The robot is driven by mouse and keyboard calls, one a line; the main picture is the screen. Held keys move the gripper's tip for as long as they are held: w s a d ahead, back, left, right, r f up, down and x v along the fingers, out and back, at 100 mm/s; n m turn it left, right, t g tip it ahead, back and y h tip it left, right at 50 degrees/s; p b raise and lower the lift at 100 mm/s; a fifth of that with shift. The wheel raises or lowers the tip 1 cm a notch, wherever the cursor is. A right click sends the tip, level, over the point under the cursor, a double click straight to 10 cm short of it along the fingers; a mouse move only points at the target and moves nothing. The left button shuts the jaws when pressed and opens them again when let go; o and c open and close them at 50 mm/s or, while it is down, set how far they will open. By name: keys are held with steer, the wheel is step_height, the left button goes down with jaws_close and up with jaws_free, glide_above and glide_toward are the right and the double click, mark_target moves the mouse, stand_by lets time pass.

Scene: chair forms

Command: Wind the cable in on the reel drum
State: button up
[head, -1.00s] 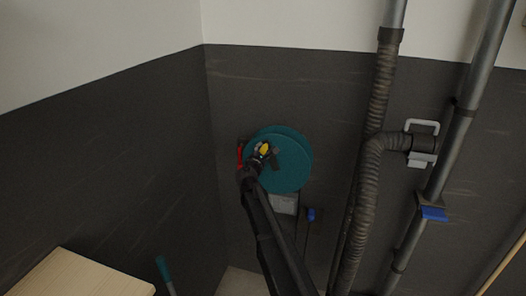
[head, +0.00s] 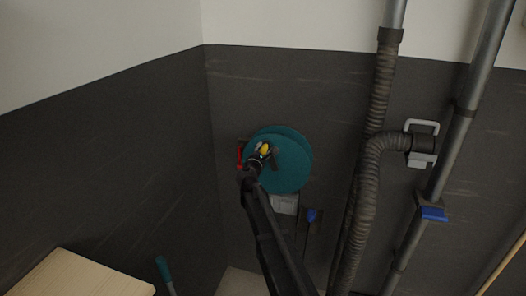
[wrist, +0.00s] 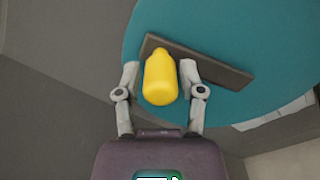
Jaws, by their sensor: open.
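The reel drum (head: 294,172) is a teal disc mounted on the dark wall near the corner. It also fills the upper right of the wrist view (wrist: 250,35). A dark crank bar (wrist: 225,72) lies across its face, with a yellow handle knob (wrist: 160,80) at one end. My gripper (wrist: 160,82) is open, with one finger on each side of the knob. In the head view my gripper (head: 262,156) is at the drum's left part, with the yellow knob (head: 265,148) just showing. The cable on the drum cannot be made out.
A red part (head: 240,156) is at the drum's left edge. A light grey box (head: 285,204) and a blue piece (head: 312,215) sit below. Ribbed hose (head: 368,190) and metal pipes run on the right. A wooden top (head: 80,278) is at lower left.

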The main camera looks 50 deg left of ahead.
steer(key=s+a+f+b, duration=0.2)
steer(key=a, duration=0.1)
steer(key=shift+a+f, duration=0.2)
steer(key=shift+f, duration=0.1)
steer(key=o, duration=0.7)
steer(key=shift+v, duration=5.05)
